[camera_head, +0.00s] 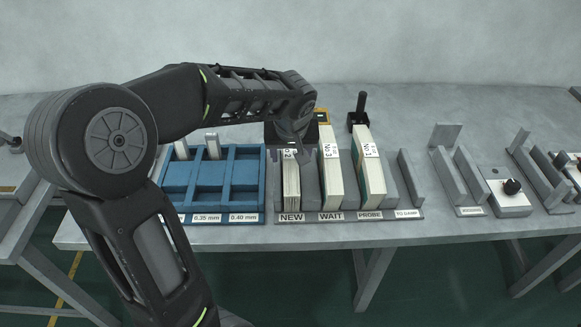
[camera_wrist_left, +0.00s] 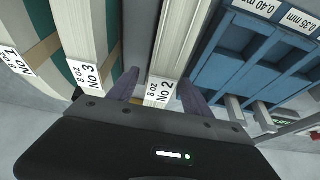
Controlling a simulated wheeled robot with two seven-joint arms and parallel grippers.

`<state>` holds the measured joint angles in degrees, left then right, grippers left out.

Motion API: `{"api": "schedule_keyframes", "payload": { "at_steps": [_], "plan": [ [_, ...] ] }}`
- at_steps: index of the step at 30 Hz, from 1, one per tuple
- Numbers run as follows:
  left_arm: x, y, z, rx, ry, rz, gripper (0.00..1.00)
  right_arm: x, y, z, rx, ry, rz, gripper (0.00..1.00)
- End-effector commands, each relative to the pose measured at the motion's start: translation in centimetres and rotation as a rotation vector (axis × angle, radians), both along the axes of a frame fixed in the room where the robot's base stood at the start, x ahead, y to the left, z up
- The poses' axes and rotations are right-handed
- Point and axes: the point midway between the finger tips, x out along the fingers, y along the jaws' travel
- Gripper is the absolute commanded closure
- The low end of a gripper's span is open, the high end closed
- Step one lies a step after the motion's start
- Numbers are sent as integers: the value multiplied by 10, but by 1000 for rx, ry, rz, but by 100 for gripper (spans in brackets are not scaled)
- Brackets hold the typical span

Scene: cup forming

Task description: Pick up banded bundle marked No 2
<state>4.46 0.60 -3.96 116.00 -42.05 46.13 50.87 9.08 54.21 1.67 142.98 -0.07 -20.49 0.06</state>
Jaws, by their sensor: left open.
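The bundle marked No 2 (camera_head: 291,188) stands upright in the slot labelled NEW. In the left wrist view its pale sheets (camera_wrist_left: 183,40) run away from me, with its "8 oz No 2" label between my fingers. My left gripper (camera_head: 296,152) is at the top of this bundle, open. In the left wrist view its purple fingers (camera_wrist_left: 160,86) lie one on each side of the bundle's labelled end; I cannot tell whether they touch it. My arm and hand hide part of the bundle in the head view. My right gripper is not in view.
Bundle No 3 (camera_head: 331,175) stands close by in the WAIT slot, and bundle No 1 (camera_head: 368,175) in the PROBE slot. A blue compartment tray (camera_head: 212,217) is close on the left. A black post (camera_head: 360,108) stands behind. The TO CLAMP slot (camera_head: 404,208) looks empty.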

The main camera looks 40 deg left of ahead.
Motion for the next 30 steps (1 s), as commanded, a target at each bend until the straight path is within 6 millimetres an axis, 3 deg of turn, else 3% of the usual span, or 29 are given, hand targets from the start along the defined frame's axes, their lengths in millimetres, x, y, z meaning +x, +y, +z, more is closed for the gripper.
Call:
{"api": "schedule_keyframes", "payload": {
  "at_steps": [8,25,30],
  "plan": [
    [10,8,-29,0,2,-1,42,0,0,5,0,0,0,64],
    [10,8,-29,1,1,-1,42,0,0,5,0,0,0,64],
    [10,8,-29,1,1,-1,54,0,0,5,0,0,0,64]
  ]
}}
